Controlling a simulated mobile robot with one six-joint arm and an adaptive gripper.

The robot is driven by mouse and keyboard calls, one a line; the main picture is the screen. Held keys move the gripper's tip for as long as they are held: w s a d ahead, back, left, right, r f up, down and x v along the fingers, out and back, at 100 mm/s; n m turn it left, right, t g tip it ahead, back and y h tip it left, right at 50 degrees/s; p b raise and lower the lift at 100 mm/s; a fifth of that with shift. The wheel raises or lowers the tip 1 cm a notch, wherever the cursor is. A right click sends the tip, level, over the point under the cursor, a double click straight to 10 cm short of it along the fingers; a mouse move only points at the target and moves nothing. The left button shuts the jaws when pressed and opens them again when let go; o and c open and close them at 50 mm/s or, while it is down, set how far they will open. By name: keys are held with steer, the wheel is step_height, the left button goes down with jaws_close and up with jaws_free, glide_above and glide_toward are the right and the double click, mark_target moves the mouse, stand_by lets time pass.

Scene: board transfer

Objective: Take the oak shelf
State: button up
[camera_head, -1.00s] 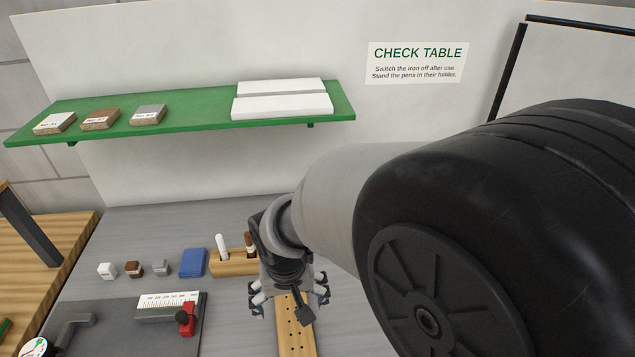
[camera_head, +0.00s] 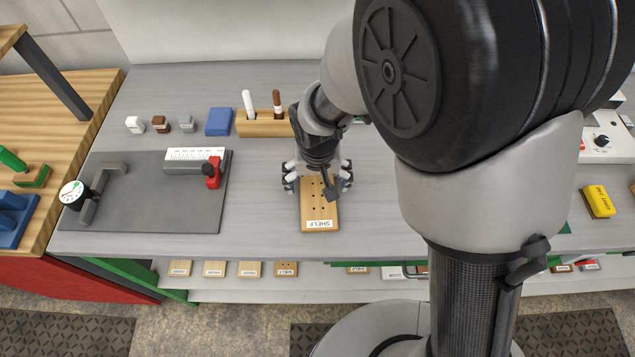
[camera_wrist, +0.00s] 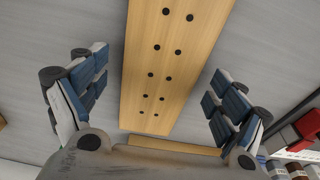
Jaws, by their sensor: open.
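The oak shelf (camera_head: 320,213) is a light wooden board with rows of dark holes and a white label reading SHELF at its near end. It lies flat on the grey table top. My gripper (camera_head: 318,181) is over the board's far part, with a finger on each side of it. In the wrist view the board (camera_wrist: 170,60) runs between the open fingers (camera_wrist: 155,95), with a gap on both sides. My gripper hides the board's far end in the head view.
A wooden pen holder (camera_head: 262,125) with two pens stands just behind my gripper. A grey plate (camera_head: 150,205) with a ruler and red clamp lies to the left. A blue block (camera_head: 219,121) sits beyond it. The table between plate and shelf is clear.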

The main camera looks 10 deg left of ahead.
steer(key=c, duration=1.2)
steer(key=shift+c, duration=0.4)
steer(key=shift+r, duration=0.15)
